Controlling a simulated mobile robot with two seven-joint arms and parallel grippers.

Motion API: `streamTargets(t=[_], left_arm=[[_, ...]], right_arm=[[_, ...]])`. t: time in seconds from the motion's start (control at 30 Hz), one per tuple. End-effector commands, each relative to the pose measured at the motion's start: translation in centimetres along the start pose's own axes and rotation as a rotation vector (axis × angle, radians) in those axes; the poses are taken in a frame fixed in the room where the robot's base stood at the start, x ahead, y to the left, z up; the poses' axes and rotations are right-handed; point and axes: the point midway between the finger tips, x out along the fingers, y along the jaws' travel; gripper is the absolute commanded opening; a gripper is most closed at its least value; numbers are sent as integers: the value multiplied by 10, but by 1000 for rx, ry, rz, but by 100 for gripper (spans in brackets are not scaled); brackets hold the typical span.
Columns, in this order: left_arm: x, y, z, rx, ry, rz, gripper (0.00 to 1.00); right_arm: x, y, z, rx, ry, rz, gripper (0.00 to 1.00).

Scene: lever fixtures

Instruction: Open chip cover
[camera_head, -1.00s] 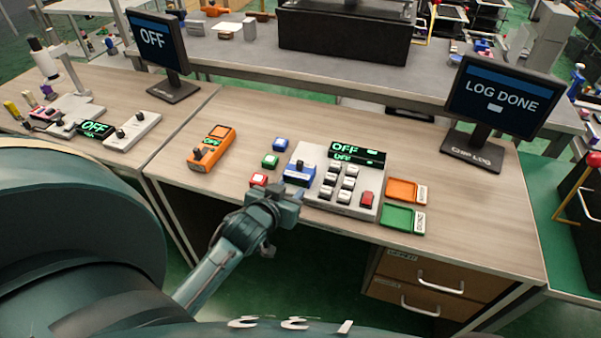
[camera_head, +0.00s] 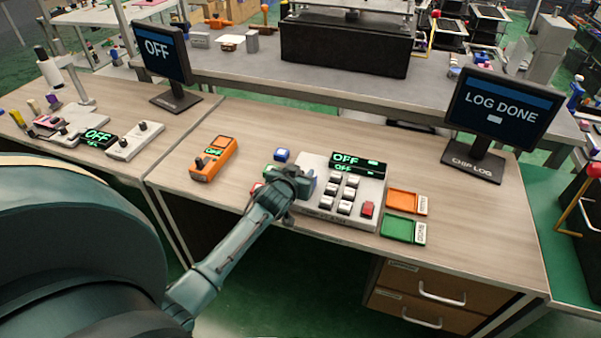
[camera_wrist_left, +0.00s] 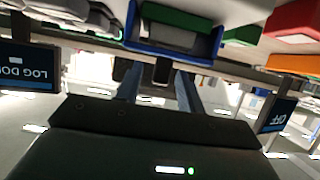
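The grey-white chip tester panel (camera_head: 349,216) lies on the wooden desk. Its blue chip cover (camera_head: 309,179) at the left end is mostly hidden behind my left gripper (camera_head: 300,187) in the head view. In the left wrist view, which looks upside down, the blue cover (camera_wrist_left: 175,48) shows as a blue frame with green and grey inside. My left gripper's fingers (camera_wrist_left: 158,84) are apart there, close to the cover's edge, with nothing clearly between them. I cannot tell if they touch it. My right gripper is not in view.
The panel carries grey keys, a red button (camera_head: 367,208) and a display reading OFF (camera_head: 346,159). An orange tray (camera_head: 403,201) and a green tray (camera_head: 400,228) lie to its right. A LOG DONE monitor (camera_head: 500,106) stands behind right.

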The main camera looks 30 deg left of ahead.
Motion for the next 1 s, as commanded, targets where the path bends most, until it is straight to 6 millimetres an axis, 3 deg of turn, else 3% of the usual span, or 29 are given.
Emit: streamTargets(t=[0.4, 0.87, 1.0], left_arm=[[7, 0, 0, 0, 0, 0, 38], [7, 0, 0, 0, 0, 0, 1], [7, 0, 0, 0, 0, 0, 0]], right_arm=[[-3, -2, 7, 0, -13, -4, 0], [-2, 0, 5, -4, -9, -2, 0], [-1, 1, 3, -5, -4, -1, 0]])
